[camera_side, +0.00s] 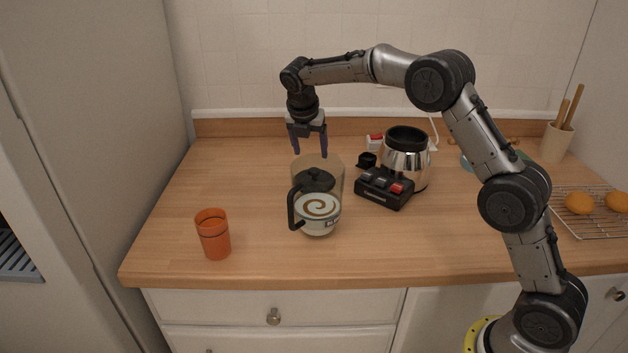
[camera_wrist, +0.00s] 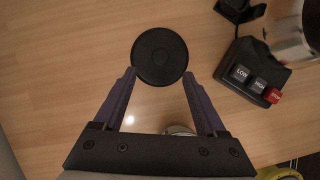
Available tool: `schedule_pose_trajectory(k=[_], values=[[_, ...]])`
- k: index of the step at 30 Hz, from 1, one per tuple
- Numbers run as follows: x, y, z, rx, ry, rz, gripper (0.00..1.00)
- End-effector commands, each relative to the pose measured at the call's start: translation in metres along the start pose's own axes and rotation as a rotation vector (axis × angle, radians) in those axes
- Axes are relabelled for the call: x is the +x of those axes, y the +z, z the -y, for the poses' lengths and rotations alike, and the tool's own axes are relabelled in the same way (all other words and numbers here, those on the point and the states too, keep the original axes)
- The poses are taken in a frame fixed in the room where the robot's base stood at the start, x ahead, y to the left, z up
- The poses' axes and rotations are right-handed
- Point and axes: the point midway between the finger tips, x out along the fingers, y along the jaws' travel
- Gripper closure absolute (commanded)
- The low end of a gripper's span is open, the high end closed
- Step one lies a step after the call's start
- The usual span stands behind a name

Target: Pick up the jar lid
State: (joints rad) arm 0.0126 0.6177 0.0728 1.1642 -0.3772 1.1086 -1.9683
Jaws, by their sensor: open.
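In the side view a dark lid-like shape (camera_side: 318,180) shows at the pale see-through jar (camera_side: 301,167), behind a latte-like spiral and a black handle. How the lid rests on or in the jar is unclear. My gripper (camera_side: 310,155) points down above and behind the jar, and its fingers are apart with nothing between them. In the wrist view my gripper (camera_wrist: 159,73) has one finger on each side of the lid's near edge; contact is not visible.
A black control base with buttons (camera_side: 384,188) and a steel pot (camera_side: 405,160) stand close on the right. An orange cup (camera_side: 213,234) stands at front left. A wire rack with oranges (camera_side: 590,212) and a utensil holder (camera_side: 556,143) are far right. The left counter is mostly clear.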

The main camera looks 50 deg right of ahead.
Motion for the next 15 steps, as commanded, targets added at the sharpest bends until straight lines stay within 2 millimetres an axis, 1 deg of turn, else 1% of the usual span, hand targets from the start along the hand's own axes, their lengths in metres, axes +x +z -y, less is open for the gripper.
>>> schedule_pose_trajectory(k=[1,3,6,11,15], values=[[0.010,0.000,0.001,0.000,-0.002,-0.001,0.26],[0.020,0.000,0.000,0.000,-0.002,-0.002,0.26],[0.029,0.000,0.001,0.000,-0.001,-0.001,0.26],[0.038,0.000,0.001,0.000,-0.001,-0.001,0.26],[0.057,0.000,0.001,0.001,-0.002,-0.002,0.26]])
